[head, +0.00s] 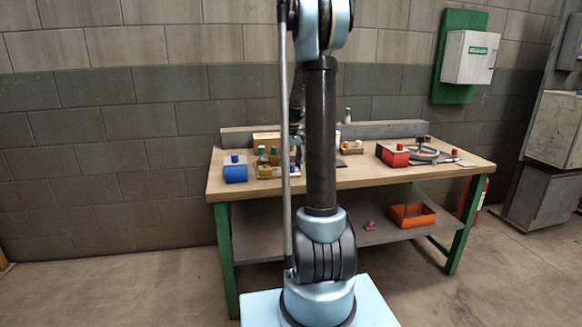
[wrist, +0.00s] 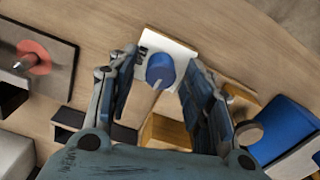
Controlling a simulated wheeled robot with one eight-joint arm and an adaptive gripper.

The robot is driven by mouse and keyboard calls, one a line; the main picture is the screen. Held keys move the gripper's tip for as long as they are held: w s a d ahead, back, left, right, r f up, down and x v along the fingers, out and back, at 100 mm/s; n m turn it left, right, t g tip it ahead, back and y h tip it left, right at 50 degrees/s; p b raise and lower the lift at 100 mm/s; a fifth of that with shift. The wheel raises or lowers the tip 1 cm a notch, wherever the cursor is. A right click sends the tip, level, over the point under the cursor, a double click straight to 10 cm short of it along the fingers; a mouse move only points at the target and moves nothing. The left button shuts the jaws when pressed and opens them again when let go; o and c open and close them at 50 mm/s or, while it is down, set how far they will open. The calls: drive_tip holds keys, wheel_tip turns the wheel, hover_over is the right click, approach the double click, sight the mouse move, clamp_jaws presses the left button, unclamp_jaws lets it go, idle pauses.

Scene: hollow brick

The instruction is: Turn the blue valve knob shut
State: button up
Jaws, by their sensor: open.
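In the wrist view the blue knob (wrist: 160,68), round with a pale stem or pointer towards the camera, sits at a white plate (wrist: 178,47) with dark markings. My gripper (wrist: 162,60) is open, with one finger to the left of the knob and one to the right. Gaps show on both sides, so neither finger seems to touch it. How far the fingertips are above the knob is hard to tell. In the head view my arm covers the middle of the workbench, and I cannot make out the knob there.
The wooden workbench (head: 345,183) holds a blue block (head: 235,173) at left, several small bottles, and a red box (head: 392,156) at right. In the wrist view a blue box (wrist: 285,125) lies right of my gripper and a red disc (wrist: 38,58) far left.

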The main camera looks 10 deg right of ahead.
sight(291, 165)
wheel_tip(291, 165, up, 12)
drive_tip(key=shift+f, duration=0.25)
idle(0.5)
drive_tip(key=s+a+f+m+t, duration=0.1)
drive_tip(key=s+a, duration=0.1)
drive_tip(key=s, duration=0.9)
drive_tip(key=s+a+f, duration=0.1)
drive_tip(key=s+a, duration=0.1)
drive_tip(key=s, duration=0.9)
drive_tip(key=s+a+f+m+t, duration=0.1)
drive_tip(key=s+f, duration=1.2)
drive_tip(key=s, duration=0.4)
drive_tip(key=shift+s+a+f, duration=0.25)
drive_tip(key=shift+s+f, duration=0.05)
drive_tip(key=shift+f, duration=0.1)
drive_tip(key=shift+w+f, duration=0.2)
drive_tip(key=shift+w, duration=0.3)
